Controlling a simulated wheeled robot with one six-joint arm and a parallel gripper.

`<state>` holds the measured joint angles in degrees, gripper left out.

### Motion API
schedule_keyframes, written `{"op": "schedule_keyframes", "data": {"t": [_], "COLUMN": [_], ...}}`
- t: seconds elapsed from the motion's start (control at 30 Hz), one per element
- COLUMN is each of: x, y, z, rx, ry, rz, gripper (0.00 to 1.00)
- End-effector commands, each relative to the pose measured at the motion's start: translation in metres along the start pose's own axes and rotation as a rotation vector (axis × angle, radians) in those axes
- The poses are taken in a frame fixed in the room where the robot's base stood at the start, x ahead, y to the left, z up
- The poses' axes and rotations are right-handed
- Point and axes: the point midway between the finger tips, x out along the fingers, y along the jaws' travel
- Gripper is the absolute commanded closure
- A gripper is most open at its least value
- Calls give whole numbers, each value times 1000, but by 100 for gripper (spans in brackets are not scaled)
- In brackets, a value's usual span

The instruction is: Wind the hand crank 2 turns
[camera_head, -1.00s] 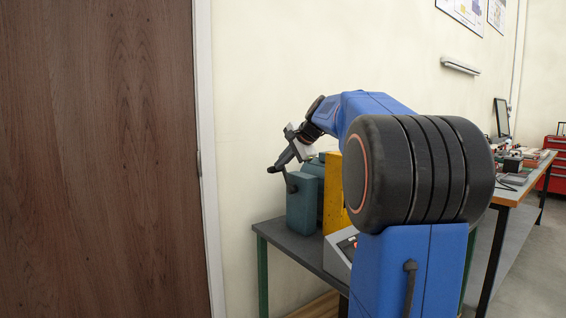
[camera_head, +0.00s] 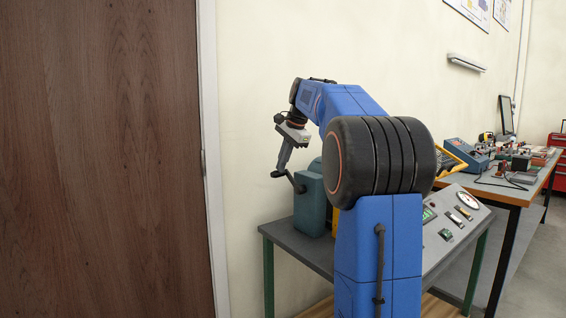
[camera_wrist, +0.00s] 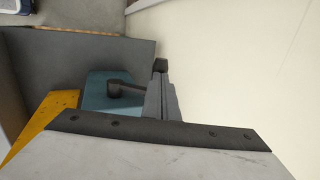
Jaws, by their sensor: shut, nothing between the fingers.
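The hand crank (camera_head: 299,187) sticks out of the left side of a teal box (camera_head: 313,205) on a small grey table. Its short dark arm slants up and left to the tip of my gripper (camera_head: 278,173). In the wrist view, the crank arm (camera_wrist: 127,88) runs from its round hub on the teal box (camera_wrist: 95,103) to behind my gripper's fingers (camera_wrist: 161,82). The fingers are shut and point down beside the crank's end. A dark piece shows at the fingertips; I cannot tell whether it is the crank's handle or touches the fingers.
A pale wall (camera_head: 250,110) stands close behind the small table (camera_head: 283,238). A grey console (camera_head: 455,222) with a dial and switches sits on its right. A brown door (camera_head: 100,160) is at left. A cluttered workbench (camera_head: 516,188) is at right.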

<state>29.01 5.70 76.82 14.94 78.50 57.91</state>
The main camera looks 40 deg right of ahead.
Motion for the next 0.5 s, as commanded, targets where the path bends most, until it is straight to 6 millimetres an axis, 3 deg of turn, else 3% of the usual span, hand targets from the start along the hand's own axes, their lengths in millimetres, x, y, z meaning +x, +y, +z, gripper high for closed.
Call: {"op": "schedule_keyframes", "data": {"t": [0.2, 0.5], "x": [13, 28], "y": [-8, -15], "z": [-1, -1], "rx": [5, 6], "ry": [-1, -1], "rz": [132, 132], "gripper": [100, 100]}}
